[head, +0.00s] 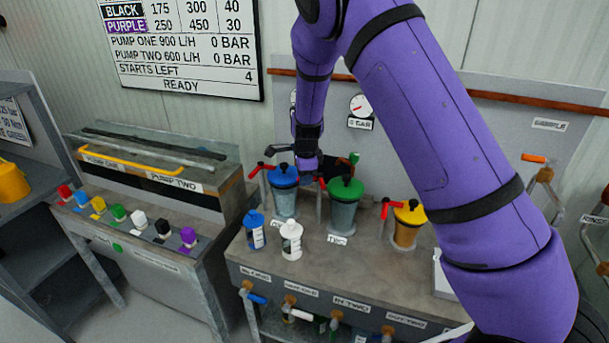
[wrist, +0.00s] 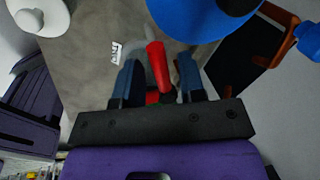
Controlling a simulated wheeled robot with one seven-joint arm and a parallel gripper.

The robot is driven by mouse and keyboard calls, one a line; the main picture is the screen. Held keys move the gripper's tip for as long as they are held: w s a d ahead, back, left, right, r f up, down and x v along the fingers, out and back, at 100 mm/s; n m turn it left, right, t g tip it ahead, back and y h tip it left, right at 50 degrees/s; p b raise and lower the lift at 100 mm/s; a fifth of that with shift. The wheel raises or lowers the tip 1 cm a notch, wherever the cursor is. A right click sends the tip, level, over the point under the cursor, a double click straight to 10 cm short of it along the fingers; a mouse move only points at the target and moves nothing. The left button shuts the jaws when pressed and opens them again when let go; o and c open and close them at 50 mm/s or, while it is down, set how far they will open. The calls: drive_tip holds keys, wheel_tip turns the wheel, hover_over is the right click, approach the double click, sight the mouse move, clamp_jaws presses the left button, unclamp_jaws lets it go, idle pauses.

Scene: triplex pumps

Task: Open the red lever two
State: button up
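In the head view a red lever (head: 322,183) stands between the blue-lidded vessel (head: 284,190) and the green-lidded vessel (head: 343,205); a small label (head: 338,240) is in front of the green one. My gripper (head: 308,166) reaches down from above at this lever, partly hiding it. In the wrist view a red lever (wrist: 156,62) lies between the two fingers of my gripper (wrist: 159,80), with gaps visible on its sides. The gripper looks open around it. The blue lid (wrist: 200,14) is close beyond the fingers. The lever's lower end is hidden.
Another red lever (head: 257,170) is left of the blue vessel, and one (head: 386,208) is by the yellow-lidded vessel (head: 409,222). A blue bottle (head: 255,230) and a white bottle (head: 291,240) stand in front. Several valves line the bench front. The wall board reads READY.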

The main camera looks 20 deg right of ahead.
drive_tip(key=shift+r, duration=0.1)
wheel_tip(320, 180, up, 10)
drive_tip(key=s, duration=0.2)
drive_tip(key=shift+a+r, duration=0.15)
drive_tip(key=shift+r, duration=0.05)
idle(0.5)
drive_tip(key=s+d+r+n+t+y, duration=0.1)
drive_tip(key=s+d+r+n, duration=0.3)
drive_tip(key=s+r, duration=0.5)
drive_tip(key=s+d+r+n+y, duration=0.1)
drive_tip(key=s+d+r+n, duration=0.1)
drive_tip(key=s+r+n, duration=0.55)
drive_tip(key=s+d+r+n+t+h, duration=0.1)
drive_tip(key=s+n, duration=0.3)
drive_tip(key=s, duration=0.7)
drive_tip(key=s+d+r+n+t, duration=0.1)
drive_tip(key=s+n, duration=0.3)
drive_tip(key=s, duration=0.8)
drive_tip(key=shift+s+d+r+h, duration=0.15)
drive_tip(key=shift+d+r+h, duration=0.3)
drive_tip(key=shift+r, duration=0.45)
